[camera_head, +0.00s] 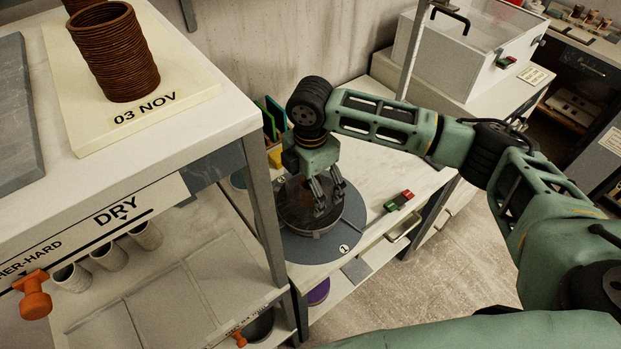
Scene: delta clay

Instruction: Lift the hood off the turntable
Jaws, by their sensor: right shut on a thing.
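The turntable (318,248) is a flat grey disc on the white bench, with a round label "1" near its front edge. The hood (296,218) is a dark, see-through round cover over the turntable, with something brownish dimly visible inside it. My right gripper (329,200) reaches down from above with its fingers at the top of the hood and is shut on it. The fingers hide the spot they hold. I cannot tell whether the hood's rim touches the disc. My left gripper is not in view.
A shelf unit (262,190) with a brown ribbed pot (117,50) on top stands close at the left. Coloured upright panels (272,115) are behind the turntable. A red and green switch box (399,201) lies to its right. A clear-lidded box (468,50) stands behind.

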